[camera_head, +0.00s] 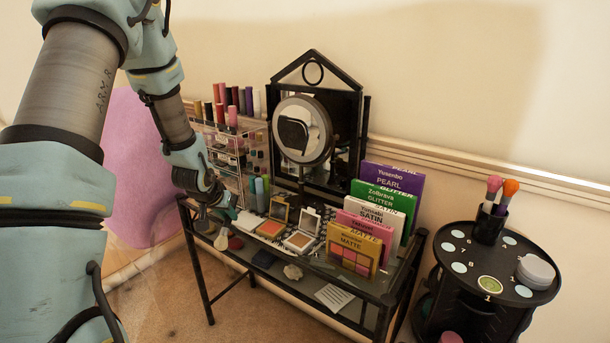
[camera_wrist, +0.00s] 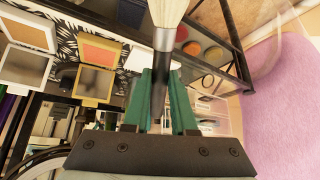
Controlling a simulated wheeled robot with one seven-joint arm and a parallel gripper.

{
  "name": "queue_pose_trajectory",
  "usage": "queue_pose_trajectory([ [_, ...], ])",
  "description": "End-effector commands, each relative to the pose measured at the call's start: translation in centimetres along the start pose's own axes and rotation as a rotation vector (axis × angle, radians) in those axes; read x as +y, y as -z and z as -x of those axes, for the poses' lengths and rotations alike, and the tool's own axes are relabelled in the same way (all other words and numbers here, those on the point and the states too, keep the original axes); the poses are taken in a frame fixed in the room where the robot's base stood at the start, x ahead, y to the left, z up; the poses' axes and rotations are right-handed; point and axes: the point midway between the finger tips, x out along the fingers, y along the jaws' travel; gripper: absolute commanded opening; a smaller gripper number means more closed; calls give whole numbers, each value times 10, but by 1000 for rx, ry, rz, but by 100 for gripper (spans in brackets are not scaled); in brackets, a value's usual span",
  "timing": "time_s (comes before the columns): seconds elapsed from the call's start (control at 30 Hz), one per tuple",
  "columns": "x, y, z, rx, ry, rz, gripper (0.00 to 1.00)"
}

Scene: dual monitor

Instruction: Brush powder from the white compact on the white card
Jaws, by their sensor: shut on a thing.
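My gripper (camera_wrist: 160,85) is shut on a brush (camera_wrist: 163,42) with a dark handle, a metal ferrule and pale bristles pointing away from my palm. In the head view my gripper (camera_head: 212,198) is over the left end of the vanity table. The white compact (camera_head: 300,241) stands open with tan powder and a raised mirror lid; it also shows at the left of the wrist view (camera_wrist: 24,67). The white card (camera_head: 247,221) lies at the table's left, beside the gold compact; the brush partly covers it in the wrist view (camera_wrist: 140,58). The bristle tip is cut off by the frame.
An open gold compact (camera_head: 270,229) with orange powder lies between the card and the white compact. Boxed palettes (camera_head: 375,215) stand at the right. A clear organizer (camera_head: 228,150) and a mirror (camera_head: 302,128) are behind. A round black stand (camera_head: 500,262) is at the far right.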

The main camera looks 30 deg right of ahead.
Motion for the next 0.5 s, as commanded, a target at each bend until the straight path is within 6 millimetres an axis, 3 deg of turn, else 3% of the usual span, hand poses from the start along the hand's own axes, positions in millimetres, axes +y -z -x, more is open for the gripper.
queue_pose_trajectory([
  [0.1,60,38,13,125,-97,-109,0],
  [0.3,148,76,37,298,-262,-238,0],
  [0.5,199,90,57,391,-369,-300,0],
])
